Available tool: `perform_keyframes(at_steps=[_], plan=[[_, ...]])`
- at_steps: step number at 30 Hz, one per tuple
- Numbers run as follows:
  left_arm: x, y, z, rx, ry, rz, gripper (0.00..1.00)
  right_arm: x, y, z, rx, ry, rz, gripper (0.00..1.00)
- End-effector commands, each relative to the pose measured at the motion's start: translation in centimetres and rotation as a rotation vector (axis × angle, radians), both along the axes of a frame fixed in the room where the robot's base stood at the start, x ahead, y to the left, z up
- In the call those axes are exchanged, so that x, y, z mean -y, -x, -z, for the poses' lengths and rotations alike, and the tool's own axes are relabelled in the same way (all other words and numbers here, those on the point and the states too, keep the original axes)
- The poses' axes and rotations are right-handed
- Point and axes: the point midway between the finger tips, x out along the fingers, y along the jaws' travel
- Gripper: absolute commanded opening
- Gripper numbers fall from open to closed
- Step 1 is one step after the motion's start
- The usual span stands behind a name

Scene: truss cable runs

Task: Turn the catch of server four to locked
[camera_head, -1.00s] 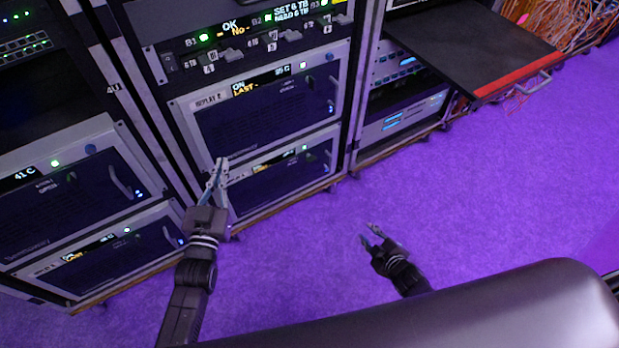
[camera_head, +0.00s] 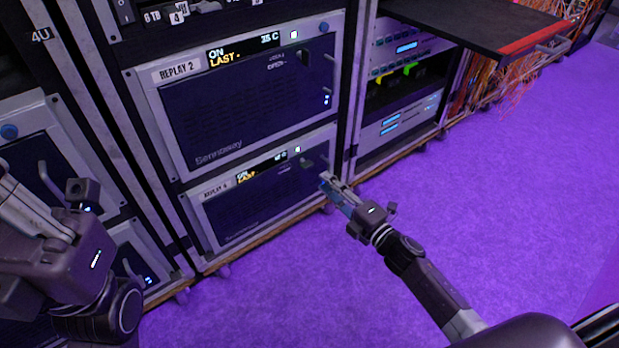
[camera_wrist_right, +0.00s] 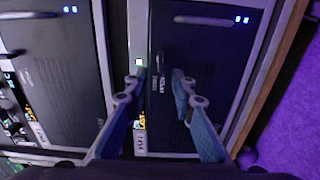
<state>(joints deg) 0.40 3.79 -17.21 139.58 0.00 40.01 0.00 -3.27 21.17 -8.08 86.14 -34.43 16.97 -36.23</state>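Server four, labelled REPLAY 4 (camera_head: 215,188), is the lower unit of the middle rack in the head view. Its dark catch (camera_head: 307,163) is near the upper right of its front, beside a lit indicator; its exact angle is too small to read. My right gripper (camera_head: 331,183) is just in front of the server's right end, close to the catch and handle. In the right wrist view, the server front (camera_wrist_right: 190,100) lies beyond my right gripper (camera_wrist_right: 160,76), whose fingers are apart with nothing between them.
The REPLAY 2 server (camera_head: 245,100) is directly above. A rack with a pulled-out black shelf (camera_head: 470,25) stands to the right, with orange cables (camera_head: 510,80) behind. The left rack (camera_head: 35,130) is partly covered by my left arm. Purple floor (camera_head: 520,190) is open at right.

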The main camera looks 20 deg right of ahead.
Motion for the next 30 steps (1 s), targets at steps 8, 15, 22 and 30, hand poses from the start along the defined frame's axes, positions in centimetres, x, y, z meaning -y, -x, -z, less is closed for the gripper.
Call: perform_keyframes(at_steps=[8, 15, 22, 30], plan=[[0.1, 0.5, -0.5, 0.047, -0.003, -0.003, 0.0, -1.3, -3.8, 0.2, 0.001, -0.001, 0.0, 0.23], [0.3, 1.0, -1.1, 0.08, -0.006, -0.005, 0.0, -2.3, -6.4, 0.1, -0.001, -0.002, 0.001, 0.23], [0.3, 1.1, -1.4, 0.086, -0.008, -0.005, 0.0, -2.5, -7.0, 0.0, -0.003, -0.003, 0.001, 0.23], [0.3, 1.1, -1.4, 0.085, -0.007, -0.005, 0.0, -2.5, -6.9, 0.0, -0.003, -0.003, 0.001, 0.1]])
